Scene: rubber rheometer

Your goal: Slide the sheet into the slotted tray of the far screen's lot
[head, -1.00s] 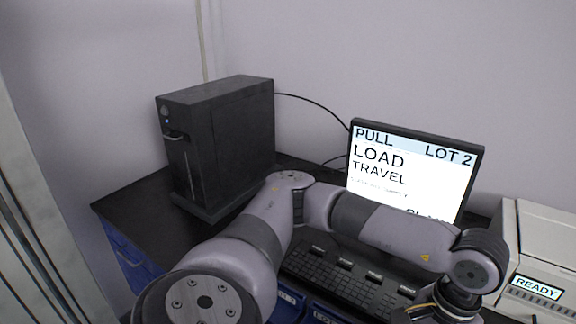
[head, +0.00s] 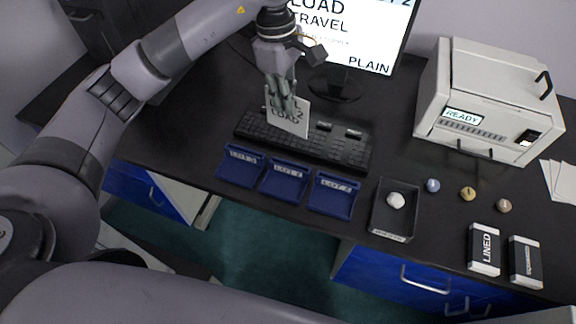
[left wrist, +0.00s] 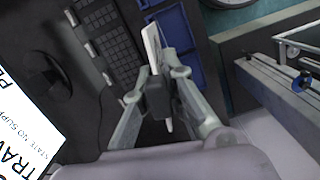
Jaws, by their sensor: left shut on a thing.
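My left gripper (head: 284,104) is shut on a pale printed sheet (head: 290,121), held up over the keyboard. The sheet's text includes "LOAD". The left wrist view shows the sheet (left wrist: 152,46) nearly edge-on between the fingers (left wrist: 158,90). Three blue slotted trays, left (head: 238,175), middle (head: 282,188) and right (head: 330,203), stand in a row along the front edge, nearer than the sheet. Their labels begin with "LOT"; the numbers are too small to read surely. The screen (head: 345,35) stands behind; its top is partly cut off. My right gripper is not in view.
The keyboard (head: 345,152) lies directly behind the trays. A dark tray (head: 392,230) with a white lump (head: 396,200) stands to their right. Beyond are small knobs, two boxes (head: 484,250) and a white machine (head: 485,95) reading "READY". Open floor lies in front.

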